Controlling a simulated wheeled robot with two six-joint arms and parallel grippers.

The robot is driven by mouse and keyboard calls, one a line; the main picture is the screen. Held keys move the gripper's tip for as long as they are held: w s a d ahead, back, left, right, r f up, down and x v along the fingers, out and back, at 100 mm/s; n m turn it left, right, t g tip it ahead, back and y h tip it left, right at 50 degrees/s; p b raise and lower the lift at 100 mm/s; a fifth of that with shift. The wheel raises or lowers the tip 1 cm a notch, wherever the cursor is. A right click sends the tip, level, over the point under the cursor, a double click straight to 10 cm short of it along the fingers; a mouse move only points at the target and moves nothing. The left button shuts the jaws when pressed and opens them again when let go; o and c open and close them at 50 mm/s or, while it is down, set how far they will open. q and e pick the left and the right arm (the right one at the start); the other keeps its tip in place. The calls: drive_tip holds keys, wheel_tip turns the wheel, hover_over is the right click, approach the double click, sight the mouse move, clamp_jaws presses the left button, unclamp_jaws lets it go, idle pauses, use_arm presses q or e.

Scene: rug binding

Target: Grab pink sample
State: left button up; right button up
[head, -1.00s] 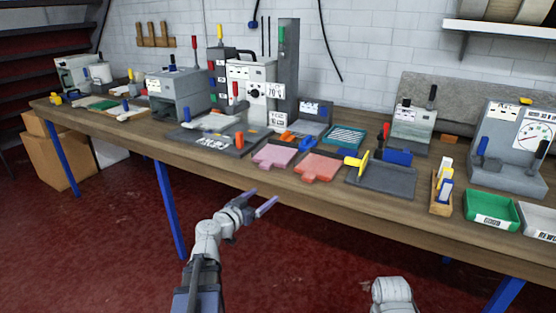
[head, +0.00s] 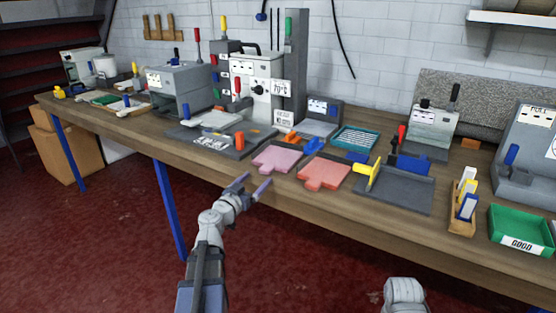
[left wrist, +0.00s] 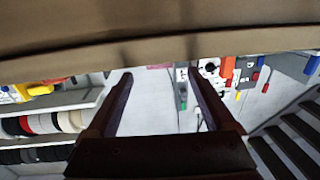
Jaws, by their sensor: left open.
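The pink sample (head: 275,159) lies flat near the front of the workbench, with a small tab toward the front edge. A salmon-coloured sample (head: 323,173) of similar shape lies just right of it. My left gripper (head: 253,184) is open and empty, just in front of the bench edge, short of the pink sample and apart from it. Its two fingers (left wrist: 160,75) also show spread in the left wrist view, with the brown bench edge across the top. A small pink edge between them there is too small to identify. My right gripper is out of view.
A grey plate with a yellow-handled tool (head: 368,177) lies right of the samples. A dark base plate (head: 222,142) lies to their left. A press machine (head: 255,85) and a teal tray (head: 354,139) stand behind. The wooden bench's front strip (head: 385,227) is clear.

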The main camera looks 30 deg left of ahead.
sight(264, 172)
use_arm(q)
drive_tip(key=shift+w, duration=2.95)
drive_tip(key=shift+s, duration=0.1)
clamp_jaws()
